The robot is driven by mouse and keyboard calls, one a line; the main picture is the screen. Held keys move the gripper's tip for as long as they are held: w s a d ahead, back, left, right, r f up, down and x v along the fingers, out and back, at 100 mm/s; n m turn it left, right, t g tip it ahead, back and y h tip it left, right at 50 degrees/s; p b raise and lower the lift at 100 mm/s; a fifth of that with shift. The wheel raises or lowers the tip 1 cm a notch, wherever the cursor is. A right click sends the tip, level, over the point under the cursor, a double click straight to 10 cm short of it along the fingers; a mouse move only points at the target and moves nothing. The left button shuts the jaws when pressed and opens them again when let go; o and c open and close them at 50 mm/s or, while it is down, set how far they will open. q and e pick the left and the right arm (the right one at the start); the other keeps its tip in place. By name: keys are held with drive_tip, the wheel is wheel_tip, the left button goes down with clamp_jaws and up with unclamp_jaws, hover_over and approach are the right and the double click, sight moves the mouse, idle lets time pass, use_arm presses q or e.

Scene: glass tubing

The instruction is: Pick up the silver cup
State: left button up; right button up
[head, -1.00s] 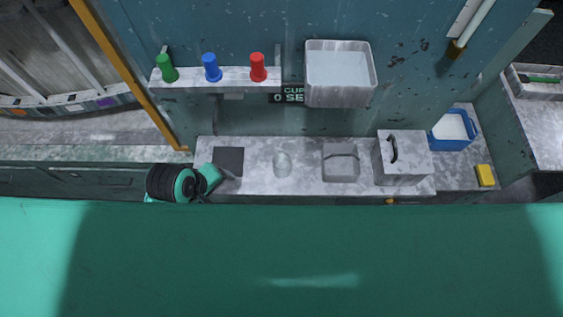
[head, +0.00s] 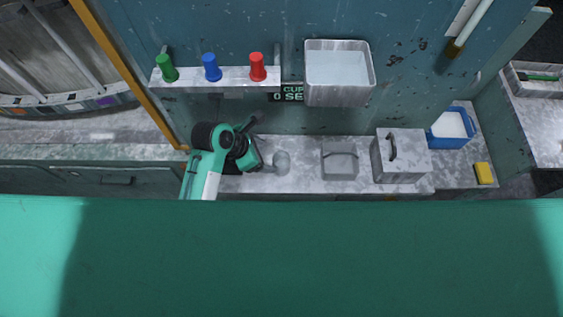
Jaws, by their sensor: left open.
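The silver cup (head: 283,158) stands on the speckled grey counter, left of a square recessed tray. It is small and pale, close in colour to the counter. My left gripper (head: 264,147) is just to the left of the cup with its fingers spread open and nothing seen between them. One finger reaches up and the other toward the cup's lower left; I cannot tell if it touches. The dark square mat (head: 232,169) is mostly hidden under my left arm. My right gripper is not in view.
A shelf (head: 216,77) above holds green (head: 167,68), blue (head: 211,67) and red (head: 257,67) cups. A grey bin (head: 339,94) hangs on the wall. Right of the cup are the square tray (head: 340,174), a grey box with a handle (head: 401,168), a blue container (head: 468,143) and a yellow sponge (head: 484,173).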

sight(274, 158)
use_arm(q)
drive_tip(key=p+x, duration=0.1)
drive_tip(key=x, duration=0.4)
drive_tip(key=shift+w+d+f, duration=0.1)
drive_tip(key=shift+f, duration=0.1)
drive_tip(key=shift+d+f+p, duration=0.3)
drive_tip(key=shift+d+p, duration=0.05)
drive_tip(key=shift+p, duration=0.05)
drive_tip(key=p+x, duration=0.1)
drive_tip(key=x, duration=0.2)
drive_tip(key=shift+d, duration=0.2)
drive_tip(key=shift+d+f, duration=0.3)
drive_tip(key=shift+f, duration=0.25)
drive_tip(key=c, duration=1.1)
